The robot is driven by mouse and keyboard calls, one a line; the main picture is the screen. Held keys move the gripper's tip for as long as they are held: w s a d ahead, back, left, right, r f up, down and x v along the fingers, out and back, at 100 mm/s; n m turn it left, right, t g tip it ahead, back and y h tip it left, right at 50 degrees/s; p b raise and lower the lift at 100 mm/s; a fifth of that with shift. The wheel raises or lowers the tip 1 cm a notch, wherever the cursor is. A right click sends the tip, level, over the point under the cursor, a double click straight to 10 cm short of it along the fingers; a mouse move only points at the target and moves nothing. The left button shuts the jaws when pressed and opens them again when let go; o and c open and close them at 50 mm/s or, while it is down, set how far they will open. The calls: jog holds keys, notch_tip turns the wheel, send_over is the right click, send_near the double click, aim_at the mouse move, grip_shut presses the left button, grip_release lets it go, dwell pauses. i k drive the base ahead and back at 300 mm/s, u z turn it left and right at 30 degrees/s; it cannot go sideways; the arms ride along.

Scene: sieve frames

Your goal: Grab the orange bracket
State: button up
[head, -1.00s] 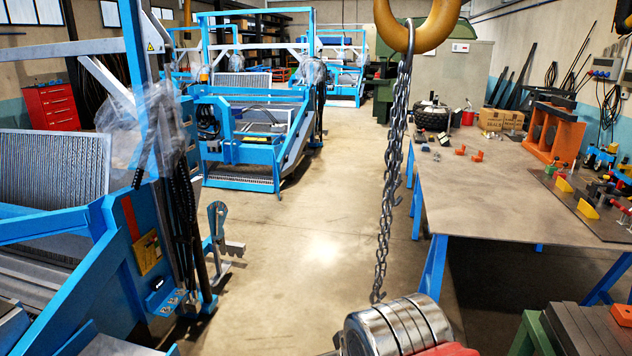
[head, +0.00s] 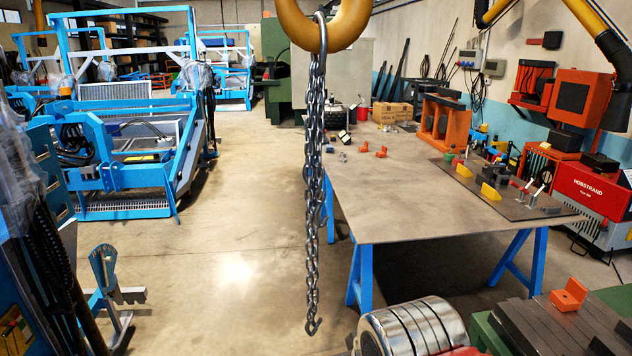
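An orange bracket (head: 568,295), L-shaped with an upright plate, sits on a dark slatted bench top (head: 535,322) at the lower right, close to me. Two smaller-looking orange pieces, similar in colour, lie on the far left part of the large grey table: one orange piece (head: 381,151) and another (head: 364,145) beside it. My gripper's fingers do not show in the head view, so I cannot see what they hold or whether they touch anything.
A chain (head: 313,190) hangs from a yellow hook (head: 322,28) in the centre. The grey table (head: 400,215) on blue trestles holds a dark plate with clamps (head: 489,192). A red machine (head: 590,195) stands at right. The floor left of the table is open.

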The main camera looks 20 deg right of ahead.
aim_at(571, 298)
jog(key=z, duration=0.65)
jog(key=i, duration=0.9)
jog(key=z, duration=0.55)
